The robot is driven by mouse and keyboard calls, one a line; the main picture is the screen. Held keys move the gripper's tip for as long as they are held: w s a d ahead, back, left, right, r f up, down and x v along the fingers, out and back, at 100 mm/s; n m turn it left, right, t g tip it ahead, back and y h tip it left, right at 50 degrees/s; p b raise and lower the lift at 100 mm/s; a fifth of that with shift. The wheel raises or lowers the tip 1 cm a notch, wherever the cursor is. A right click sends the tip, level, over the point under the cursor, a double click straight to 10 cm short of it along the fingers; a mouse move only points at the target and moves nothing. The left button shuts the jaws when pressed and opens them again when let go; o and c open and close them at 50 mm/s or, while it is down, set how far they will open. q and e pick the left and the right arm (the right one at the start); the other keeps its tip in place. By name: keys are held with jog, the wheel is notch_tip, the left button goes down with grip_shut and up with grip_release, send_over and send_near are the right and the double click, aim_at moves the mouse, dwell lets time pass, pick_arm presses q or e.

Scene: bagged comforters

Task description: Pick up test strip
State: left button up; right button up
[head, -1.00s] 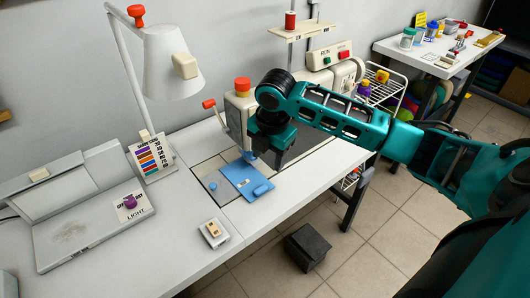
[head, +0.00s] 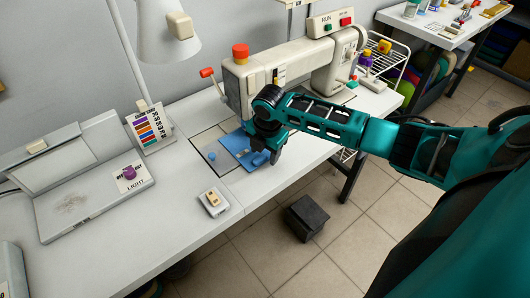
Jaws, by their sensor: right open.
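A flat blue piece (head: 235,144), which looks to be the test strip, lies on the bed of the sewing machine (head: 286,62), below its head. My right gripper (head: 262,157) points down over the right part of the blue piece. It is open. Its fingers hide that part, including most of a small raised blue tab. I cannot tell whether the fingers touch the piece. My left gripper is not in view.
A small white switch box (head: 213,202) sits near the table's front edge. A lamp (head: 165,35), a colour chart card (head: 150,128) and a light box (head: 95,195) stand to the left. A dark pedal box (head: 306,217) is on the floor.

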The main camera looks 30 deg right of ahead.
jog(key=shift+f, duration=0.5)
jog(key=shift+w, duration=0.1)
grip_shut()
